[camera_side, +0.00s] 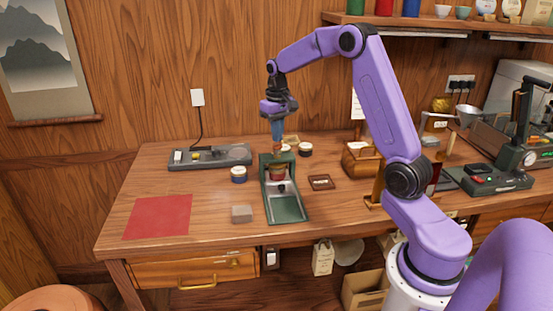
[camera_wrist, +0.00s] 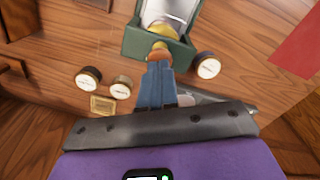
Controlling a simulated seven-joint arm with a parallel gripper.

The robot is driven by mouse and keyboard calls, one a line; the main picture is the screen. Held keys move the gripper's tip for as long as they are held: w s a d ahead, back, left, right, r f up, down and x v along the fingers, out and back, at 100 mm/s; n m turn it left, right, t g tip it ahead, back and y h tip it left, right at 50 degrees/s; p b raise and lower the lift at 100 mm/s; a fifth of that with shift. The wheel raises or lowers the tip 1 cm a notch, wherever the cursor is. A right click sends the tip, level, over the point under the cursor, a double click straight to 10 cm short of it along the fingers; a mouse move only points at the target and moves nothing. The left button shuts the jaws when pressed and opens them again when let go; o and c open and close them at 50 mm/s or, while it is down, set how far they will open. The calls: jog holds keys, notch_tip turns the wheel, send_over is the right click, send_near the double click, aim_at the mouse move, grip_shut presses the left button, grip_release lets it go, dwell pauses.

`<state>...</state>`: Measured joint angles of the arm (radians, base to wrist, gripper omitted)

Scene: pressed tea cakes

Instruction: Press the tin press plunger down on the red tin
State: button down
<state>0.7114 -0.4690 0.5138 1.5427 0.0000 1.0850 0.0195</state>
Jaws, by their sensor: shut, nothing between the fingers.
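The tin press (camera_side: 289,208) is a dark green frame with a pale tray, standing on the table; it also shows in the wrist view (camera_wrist: 133,42). Its plunger has an orange-brown knob (camera_side: 278,150), also in the wrist view (camera_wrist: 159,52). A reddish-brown round thing (camera_side: 278,173), seemingly the red tin, sits inside the frame below the plunger; its lid is hidden. My gripper (camera_side: 278,141) points down with its blue fingers together and empty, right over the knob. In the wrist view the fingertips (camera_wrist: 159,66) overlap the knob; I cannot tell whether they touch.
A blue tin (camera_side: 238,175) stands left of the press; small tins (camera_side: 305,150) stand behind it. A grey block (camera_side: 242,214) and a red mat (camera_side: 158,217) lie to the left. A grey tray (camera_side: 228,156) is at the back, a small dark frame (camera_side: 321,182) to the right.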

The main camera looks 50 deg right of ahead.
jog(key=shift+f, duration=1.4)
jog(key=shift+r, duration=2.45)
jog(key=shift+a, duration=0.1)
jog(key=s+a+r+n, duration=0.1)
jog(key=s+a+n, duration=0.4)
jog(key=a, duration=0.5)
jog(key=s+a+r+n, duration=0.1)
jog(key=s+a+n, duration=0.1)
jog(key=s+a, duration=0.7)
jog(key=s+a+f+n, duration=0.1)
jog(key=s+n, duration=0.3)
jog(key=s, duration=0.6)
jog(key=s+a+f+n, duration=0.2)
jog(key=s+a+n, duration=0.1)
jog(key=s, duration=0.7)
jog(key=shift+s+a+n, duration=0.15)
jog(key=shift+a+n, duration=0.25)
jog(key=shift+n, duration=0.4)
